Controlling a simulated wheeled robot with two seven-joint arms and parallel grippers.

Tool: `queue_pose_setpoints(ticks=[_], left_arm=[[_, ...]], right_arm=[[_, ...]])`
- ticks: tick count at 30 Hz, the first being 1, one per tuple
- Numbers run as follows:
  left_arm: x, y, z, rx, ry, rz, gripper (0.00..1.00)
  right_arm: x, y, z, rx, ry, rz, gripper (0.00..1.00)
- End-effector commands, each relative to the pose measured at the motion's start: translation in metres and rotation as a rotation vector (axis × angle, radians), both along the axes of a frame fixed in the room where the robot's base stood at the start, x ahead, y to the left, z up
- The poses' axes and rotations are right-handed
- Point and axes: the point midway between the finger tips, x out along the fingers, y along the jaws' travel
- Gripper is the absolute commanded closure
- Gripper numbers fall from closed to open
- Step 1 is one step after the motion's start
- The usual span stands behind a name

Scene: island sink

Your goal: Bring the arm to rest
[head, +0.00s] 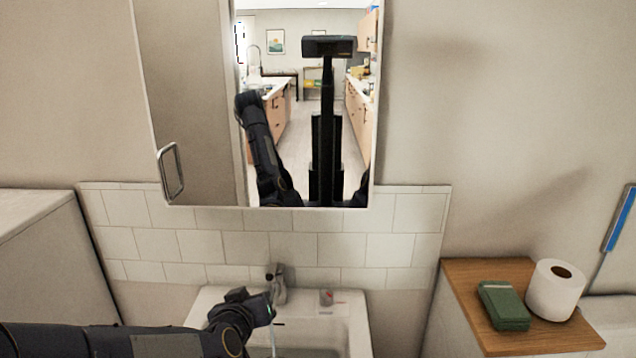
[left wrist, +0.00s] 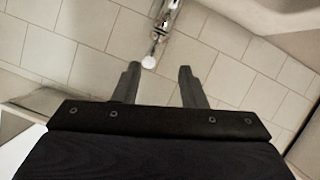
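My left arm comes in from the lower left of the head view, with its gripper (head: 264,307) over the sink, close to the tap. In the left wrist view the two fingers of this gripper (left wrist: 158,78) stand apart with nothing held between them. The metal tap (head: 277,284) stands at the back of the white sink (head: 358,326); it also shows beyond the fingers in the left wrist view (left wrist: 167,18). I cannot tell from these views whether the gripper touches the tap. A thin pale streak, perhaps water, shows below the gripper. My right gripper is not in view.
A mirrored cabinet (head: 190,90) hangs above the tiled wall (head: 160,243) and reflects my body. A small grey and red item (head: 326,297) sits on the sink's back rim. At right, a wooden shelf (head: 470,290) carries a green box (head: 503,305) and a paper roll (head: 555,292).

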Motion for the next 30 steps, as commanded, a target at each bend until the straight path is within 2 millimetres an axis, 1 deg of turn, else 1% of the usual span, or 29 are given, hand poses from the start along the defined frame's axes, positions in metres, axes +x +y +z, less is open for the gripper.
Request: queue_pose_setpoints(ticks=[1, 2, 3, 5, 6, 8, 9, 11, 12, 15, 18, 21, 23, 25, 30], left_arm=[[-0.017, 0.012, 0.007, -0.058, 0.042, -0.022, 0.62], [-0.029, 0.016, 0.009, -0.085, 0.073, -0.044, 0.62], [-0.046, 0.020, 0.012, -0.118, 0.114, -0.075, 0.62], [-0.073, 0.026, 0.015, -0.154, 0.172, -0.120, 0.62], [-0.092, 0.029, 0.016, -0.173, 0.210, -0.148, 0.62], [-0.123, 0.034, 0.017, -0.188, 0.267, -0.186, 0.62], [-0.144, 0.037, 0.017, -0.192, 0.305, -0.208, 0.62], [-0.177, 0.042, 0.013, -0.187, 0.367, -0.232, 0.62], [-0.197, 0.045, 0.011, -0.178, 0.405, -0.244, 0.62], [-0.244, 0.051, 0.000, -0.150, 0.502, -0.252, 0.62], [-0.279, 0.056, -0.011, -0.120, 0.580, -0.243, 0.62], [-0.300, 0.059, -0.018, -0.102, 0.633, -0.231, 0.62], [-0.306, 0.060, -0.021, -0.095, 0.651, -0.228, 0.62], [-0.310, 0.060, -0.022, -0.092, 0.661, -0.226, 0.62], [-0.310, 0.060, -0.022, -0.092, 0.663, -0.228, 0.62]], right_arm=[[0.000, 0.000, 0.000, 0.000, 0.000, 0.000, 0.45], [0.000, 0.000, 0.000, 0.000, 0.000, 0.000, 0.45], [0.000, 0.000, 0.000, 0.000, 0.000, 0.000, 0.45], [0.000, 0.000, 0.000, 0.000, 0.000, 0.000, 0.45], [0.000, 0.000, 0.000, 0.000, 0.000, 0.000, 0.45], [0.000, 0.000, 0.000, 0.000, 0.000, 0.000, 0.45], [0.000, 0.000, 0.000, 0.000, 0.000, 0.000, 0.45], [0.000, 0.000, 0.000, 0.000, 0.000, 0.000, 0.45], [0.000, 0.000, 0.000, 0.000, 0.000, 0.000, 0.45], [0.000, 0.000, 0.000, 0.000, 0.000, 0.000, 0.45], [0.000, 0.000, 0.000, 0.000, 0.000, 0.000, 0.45], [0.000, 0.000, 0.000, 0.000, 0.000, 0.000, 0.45], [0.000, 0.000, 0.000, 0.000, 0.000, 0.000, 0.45], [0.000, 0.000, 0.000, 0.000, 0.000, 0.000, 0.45], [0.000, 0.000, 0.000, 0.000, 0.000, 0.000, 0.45]])
